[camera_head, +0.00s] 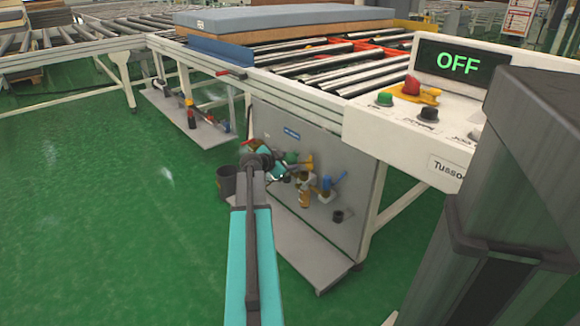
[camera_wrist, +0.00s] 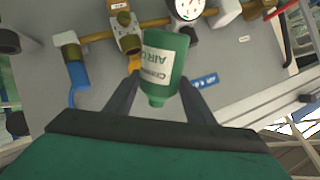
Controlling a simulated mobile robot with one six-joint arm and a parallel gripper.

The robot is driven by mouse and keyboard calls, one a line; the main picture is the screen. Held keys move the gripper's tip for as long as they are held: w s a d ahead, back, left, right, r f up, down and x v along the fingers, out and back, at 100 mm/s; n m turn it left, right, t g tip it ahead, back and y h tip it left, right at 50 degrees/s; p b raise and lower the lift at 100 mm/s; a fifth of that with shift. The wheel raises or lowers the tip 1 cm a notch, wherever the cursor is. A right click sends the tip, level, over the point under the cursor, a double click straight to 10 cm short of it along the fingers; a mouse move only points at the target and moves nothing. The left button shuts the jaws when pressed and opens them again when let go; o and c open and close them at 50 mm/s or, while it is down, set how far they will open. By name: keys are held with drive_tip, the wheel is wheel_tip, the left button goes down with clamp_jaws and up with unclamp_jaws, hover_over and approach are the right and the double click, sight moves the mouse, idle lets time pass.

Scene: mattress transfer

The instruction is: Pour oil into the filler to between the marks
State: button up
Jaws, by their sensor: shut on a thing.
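A green oil bottle (camera_wrist: 166,50) with a pale label is between the dark fingers of my gripper (camera_wrist: 160,84) in the wrist view. My gripper is shut on it. The label reads upside down in that view, and the bottle's narrow end points to the bottom of the picture. Behind it, a brass pipe line (camera_wrist: 100,36) with valves runs across a grey panel. In the head view my gripper (camera_head: 288,172) is at this panel (camera_head: 330,150), and the bottle shows only as a small green patch (camera_head: 291,157). I cannot make out the filler or its marks.
A blue-handled valve (camera_wrist: 77,70), a yellow-handled valve (camera_wrist: 133,65) and a round gauge (camera_wrist: 187,8) sit on the line. A dark bin (camera_head: 226,184) stands left of the panel. The console display (camera_head: 459,63) reads OFF. Green floor at left is clear.

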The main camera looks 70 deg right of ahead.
drive_tip(key=shift+n+h, duration=0.3)
drive_tip(key=shift+n, duration=0.2)
drive_tip(key=w+f+b, duration=0.3)
drive_tip(key=shift+a+f, duration=0.15)
drive_tip(key=shift+a, duration=0.25)
drive_tip(key=shift+w+a+f+b, duration=0.15)
drive_tip(key=shift+w+f+b, duration=0.15)
drive_tip(key=shift+w+b, duration=0.2)
drive_tip(key=shift+n+h, duration=0.3)
drive_tip(key=shift+f+g+h+b, duration=0.15)
drive_tip(key=shift+g+h+b, duration=0.15)
drive_tip(key=shift+g+b, duration=0.15)
drive_tip(key=shift+s+f+n+h+b, duration=0.15)
drive_tip(key=shift+n+h+b, duration=0.15)
drive_tip(key=shift+n+b, duration=0.35)
drive_tip(key=shift+s+d+n+g+h+b, duration=0.1)
drive_tip(key=shift+s+n+g+h+b, duration=0.05)
drive_tip(key=shift+n+g+h+b, duration=0.35)
drive_tip(key=shift+s+d+n+g+h+b, duration=0.1)
drive_tip(key=shift+n+g+h+b, duration=0.25)
drive_tip(key=shift+n+h+b, duration=0.25)
